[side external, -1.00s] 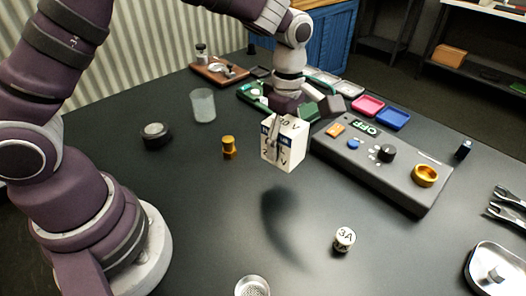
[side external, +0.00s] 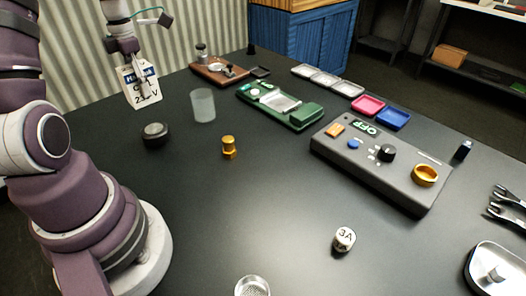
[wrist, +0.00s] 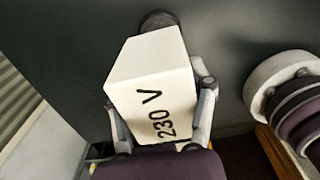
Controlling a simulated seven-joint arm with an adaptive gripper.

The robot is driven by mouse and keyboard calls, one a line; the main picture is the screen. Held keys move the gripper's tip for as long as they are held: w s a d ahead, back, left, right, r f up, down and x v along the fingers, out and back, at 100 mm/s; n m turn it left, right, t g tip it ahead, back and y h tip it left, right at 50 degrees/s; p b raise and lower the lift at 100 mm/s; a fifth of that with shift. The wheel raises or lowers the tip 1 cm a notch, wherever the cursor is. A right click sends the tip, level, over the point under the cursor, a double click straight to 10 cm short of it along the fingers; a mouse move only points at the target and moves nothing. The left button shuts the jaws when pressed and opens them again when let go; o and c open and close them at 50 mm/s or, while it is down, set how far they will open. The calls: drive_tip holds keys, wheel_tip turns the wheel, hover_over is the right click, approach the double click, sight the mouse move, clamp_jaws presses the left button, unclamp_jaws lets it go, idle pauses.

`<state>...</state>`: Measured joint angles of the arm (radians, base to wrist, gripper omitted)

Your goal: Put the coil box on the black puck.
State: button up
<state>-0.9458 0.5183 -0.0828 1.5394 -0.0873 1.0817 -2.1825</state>
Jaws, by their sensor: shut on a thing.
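The coil box (side external: 142,94) is a white block with "230 V" printed on it. My gripper (side external: 133,72) is shut on it and holds it up in the air, slightly tilted, at the upper left in the side view. In the wrist view the coil box (wrist: 150,75) fills the middle, with a finger on each side. The black puck (side external: 155,135) lies on the dark table below the box and slightly right of it in the side view. In the wrist view the puck (wrist: 157,19) is partly hidden behind the box's top edge.
A glass cup (side external: 203,106) and a brass fitting (side external: 229,147) stand right of the puck. The table's middle front is mostly clear.

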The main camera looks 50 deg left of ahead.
wheel_tip(320, 180, down, 8)
drive_tip(key=shift+s+r, duration=0.1)
drive_tip(key=shift+r, duration=0.1)
drive_tip(key=o, duration=1.2)
drive_tip(key=shift+o, duration=0.2)
